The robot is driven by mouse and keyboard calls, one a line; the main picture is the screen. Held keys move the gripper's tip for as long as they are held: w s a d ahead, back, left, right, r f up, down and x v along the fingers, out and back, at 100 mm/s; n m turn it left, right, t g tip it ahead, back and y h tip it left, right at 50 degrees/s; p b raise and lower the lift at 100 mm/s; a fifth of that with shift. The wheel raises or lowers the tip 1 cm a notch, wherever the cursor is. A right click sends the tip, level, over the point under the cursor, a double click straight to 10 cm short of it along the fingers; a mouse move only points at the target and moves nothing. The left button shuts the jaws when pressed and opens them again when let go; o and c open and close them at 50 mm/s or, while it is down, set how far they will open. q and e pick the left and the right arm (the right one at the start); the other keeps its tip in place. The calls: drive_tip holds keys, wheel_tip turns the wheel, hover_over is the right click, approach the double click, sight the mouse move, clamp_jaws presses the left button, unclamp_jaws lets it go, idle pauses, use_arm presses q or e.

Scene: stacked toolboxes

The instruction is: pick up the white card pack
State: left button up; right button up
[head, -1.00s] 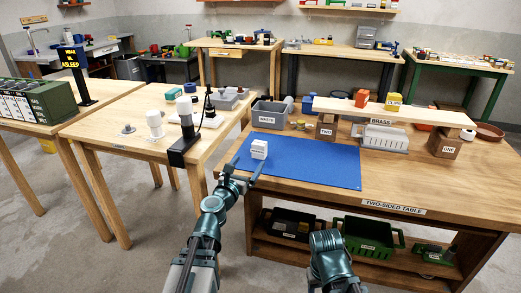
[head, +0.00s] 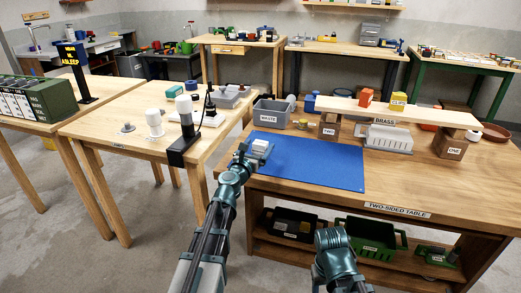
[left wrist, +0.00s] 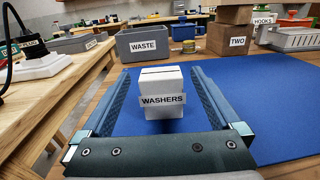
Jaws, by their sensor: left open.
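The white card pack (head: 260,146) stands on the near left part of the blue mat (head: 315,165). In the left wrist view, a white block (left wrist: 162,82) with a WASHERS label on its near face and a dark line across its top stands upright between my fingers. My left gripper (head: 254,154) is open, with one finger on each side of it. In the left wrist view a gap shows between each finger and the block. In the head view the gripper hides its lower part. My right arm shows at the bottom; its gripper fingers do not show.
A grey WASTE bin (head: 271,113) stands just behind the mat. A wooden shelf plank (head: 380,110) on TWO and ONE blocks spans the back right, with a grey bin (head: 388,139) under it. The mat's right part is clear. Another table (head: 140,120) stands left.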

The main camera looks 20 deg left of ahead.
use_arm(q)
drive_tip(key=shift+w+d, duration=0.15)
drive_tip(key=shift+w, duration=0.8)
drive_tip(key=shift+s, duration=0.1)
use_arm(e)
drive_tip(key=shift+w+d, duration=0.1)
drive_tip(key=shift+w, duration=0.05)
use_arm(q)
drive_tip(key=c, duration=1.5)
drive_tip(key=shift+r, duration=0.1)
